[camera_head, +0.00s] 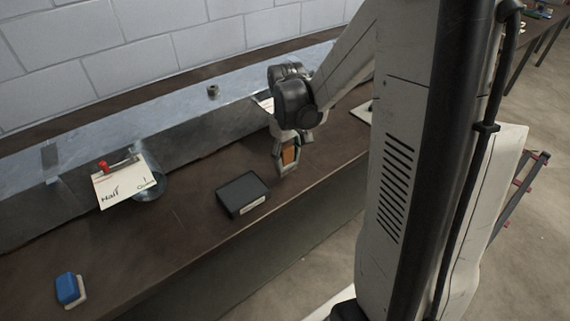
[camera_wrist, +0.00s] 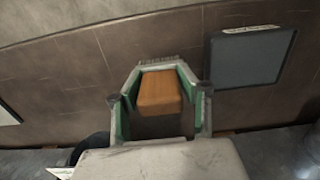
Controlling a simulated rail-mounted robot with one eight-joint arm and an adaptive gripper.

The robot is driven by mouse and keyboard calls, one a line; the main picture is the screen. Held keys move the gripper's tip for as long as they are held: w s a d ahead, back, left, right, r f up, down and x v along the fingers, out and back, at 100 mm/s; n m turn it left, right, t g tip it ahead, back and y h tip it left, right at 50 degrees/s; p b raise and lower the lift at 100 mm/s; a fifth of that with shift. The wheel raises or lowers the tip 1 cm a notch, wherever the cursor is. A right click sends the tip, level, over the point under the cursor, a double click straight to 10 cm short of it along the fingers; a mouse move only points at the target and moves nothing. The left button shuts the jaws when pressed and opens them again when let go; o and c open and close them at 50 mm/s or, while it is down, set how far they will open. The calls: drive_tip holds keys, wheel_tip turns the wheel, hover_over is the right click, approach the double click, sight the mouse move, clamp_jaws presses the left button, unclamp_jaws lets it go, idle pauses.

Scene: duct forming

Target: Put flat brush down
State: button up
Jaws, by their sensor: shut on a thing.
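My gripper (camera_head: 287,158) is shut on the flat brush (camera_head: 289,155), a block with an orange-brown wooden body. In the wrist view the brush (camera_wrist: 159,92) sits between the green-lined fingers of my gripper (camera_wrist: 160,98), with a strip of bristles showing past the fingertips. The brush is above or at the brown bench top (camera_head: 185,205), to the right of a dark box; whether it touches the bench I cannot tell.
The dark box (camera_head: 242,193) with a pale label lies near the bench's front edge. A blue-and-white block (camera_head: 69,289) is at the far left. Bench between the box and the blue block is clear.

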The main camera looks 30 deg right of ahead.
sight(287, 166)
drive_tip(key=shift+f, duration=1.7)
drive_tip(key=shift+f+b, duration=0.25)
drive_tip(key=shift+b, duration=0.15)
drive_tip(key=o, duration=1.1)
drive_tip(key=shift+r, duration=0.1)
drive_tip(key=shift+r, duration=0.1)
